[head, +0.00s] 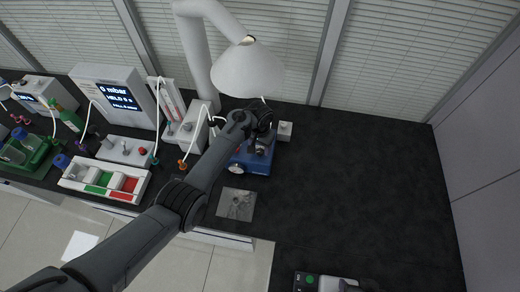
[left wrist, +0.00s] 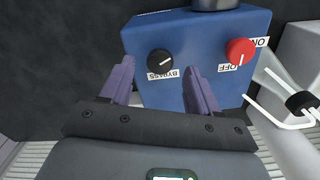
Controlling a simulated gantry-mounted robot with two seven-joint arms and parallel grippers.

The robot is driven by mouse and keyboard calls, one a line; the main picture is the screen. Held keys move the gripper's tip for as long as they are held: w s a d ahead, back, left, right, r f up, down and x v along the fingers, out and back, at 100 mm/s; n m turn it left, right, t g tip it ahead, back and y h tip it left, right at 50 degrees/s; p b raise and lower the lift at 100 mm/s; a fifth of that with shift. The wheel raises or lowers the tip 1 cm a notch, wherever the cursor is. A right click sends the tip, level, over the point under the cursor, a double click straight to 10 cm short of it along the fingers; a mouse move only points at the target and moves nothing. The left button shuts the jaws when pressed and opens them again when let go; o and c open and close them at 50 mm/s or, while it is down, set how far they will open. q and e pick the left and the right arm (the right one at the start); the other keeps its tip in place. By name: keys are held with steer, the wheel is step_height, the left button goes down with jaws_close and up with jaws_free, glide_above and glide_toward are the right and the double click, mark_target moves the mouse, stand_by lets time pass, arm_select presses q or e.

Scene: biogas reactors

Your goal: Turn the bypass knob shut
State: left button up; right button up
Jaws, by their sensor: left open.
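The bypass knob (left wrist: 160,62) is a round black knob with a white pointer line, on the face of a blue box (left wrist: 200,35) in the left wrist view. A label reading BYPASS sits by it. A red knob (left wrist: 240,51) with ON and OFF labels is on the same face. My left gripper (left wrist: 155,80) is open, its two purple fingers to either side of the bypass knob in the picture; I cannot tell how near they are to it. In the head view the blue box (head: 240,163) is partly hidden by my left gripper (head: 262,143). My right gripper is not in view.
A white conical hood (head: 247,70) hangs above the box. A display unit (head: 115,97), valve boxes and a tray with green and red sections (head: 100,180) stand on the left. The dark bench (head: 360,190) is mostly clear to the right.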

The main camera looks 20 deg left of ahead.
mark_target(260, 153)
arm_select(q)
steer(key=shift+f, duration=1.2)
steer(key=c, duration=1)
steer(key=shift+c, duration=0.2)
